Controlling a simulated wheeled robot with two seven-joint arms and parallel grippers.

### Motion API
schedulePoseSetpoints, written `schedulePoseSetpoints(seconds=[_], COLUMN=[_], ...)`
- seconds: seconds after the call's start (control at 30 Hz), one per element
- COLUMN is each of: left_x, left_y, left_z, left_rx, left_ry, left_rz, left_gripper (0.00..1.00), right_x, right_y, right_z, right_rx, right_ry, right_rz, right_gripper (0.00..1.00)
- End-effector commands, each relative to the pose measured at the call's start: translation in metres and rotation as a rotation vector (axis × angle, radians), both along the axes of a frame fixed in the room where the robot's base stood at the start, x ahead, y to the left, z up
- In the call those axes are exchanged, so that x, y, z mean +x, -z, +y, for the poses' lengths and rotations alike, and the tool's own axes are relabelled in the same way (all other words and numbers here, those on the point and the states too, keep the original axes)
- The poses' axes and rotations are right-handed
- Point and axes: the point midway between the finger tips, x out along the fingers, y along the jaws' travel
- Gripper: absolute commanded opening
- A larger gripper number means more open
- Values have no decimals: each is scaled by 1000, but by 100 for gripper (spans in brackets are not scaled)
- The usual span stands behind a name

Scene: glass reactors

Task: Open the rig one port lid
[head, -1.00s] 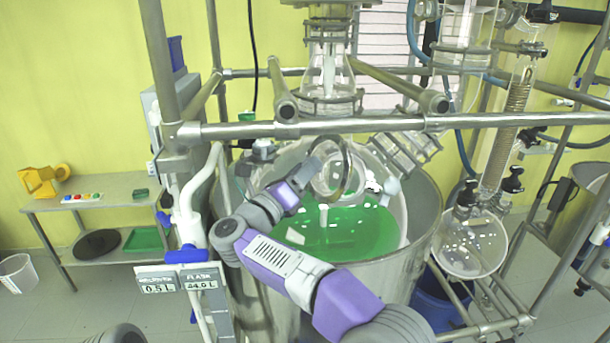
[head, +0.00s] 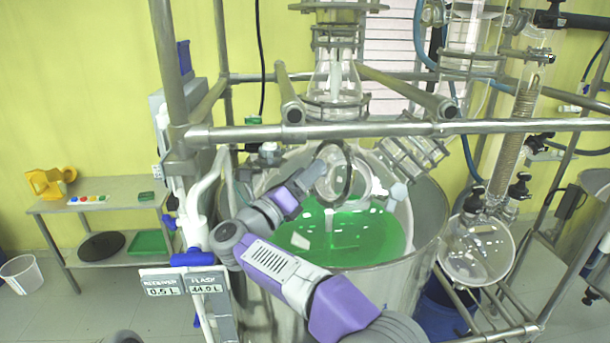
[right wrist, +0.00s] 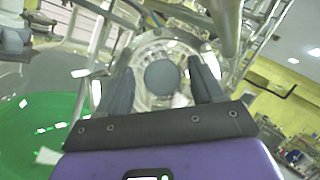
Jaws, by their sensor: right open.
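The reactor flask (head: 285,173) holds green liquid and sits in a large metal vessel. Its angled glass port, with a dark-edged round lid or ring (head: 350,178), faces my right gripper (head: 322,168) in the head view. In the right wrist view a round grey disc (right wrist: 162,76), apparently the port lid, lies between the two fingers of the gripper (right wrist: 160,75). The fingers are spread, with a gap to the disc on both sides. I cannot tell whether the lid is loose from its port. My left gripper is not in view.
A horizontal metal bar (head: 400,130) crosses in front of and above the flask. A white valve pipe (head: 198,205) and readout panels (head: 183,282) stand left of the vessel. A round glass receiver (head: 478,250) hangs at right. A side table (head: 105,190) stands at far left.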

Motion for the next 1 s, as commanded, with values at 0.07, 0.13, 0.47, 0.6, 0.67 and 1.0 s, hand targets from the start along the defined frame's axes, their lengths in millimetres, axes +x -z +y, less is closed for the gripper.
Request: schedulePoseSetpoints(seconds=[0.07, 0.13, 0.47, 0.6, 0.67, 1.0], left_x=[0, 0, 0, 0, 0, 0], left_y=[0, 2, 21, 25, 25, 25], left_z=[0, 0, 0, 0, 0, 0], left_rx=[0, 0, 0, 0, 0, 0], left_ry=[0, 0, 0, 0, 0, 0], left_rz=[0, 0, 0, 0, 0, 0], left_gripper=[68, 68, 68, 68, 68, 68], right_x=[0, -2, -36, -47, -50, -51], right_y=[0, 2, 18, 22, 23, 22], right_z=[0, 2, 37, 48, 50, 51], right_rx=[0, 0, -1, 0, 0, 0], right_ry=[1, 1, -3, -2, -1, -1], right_rz=[0, 0, 0, 1, 1, 1], right_gripper=[67, 67, 67, 67, 67, 59])
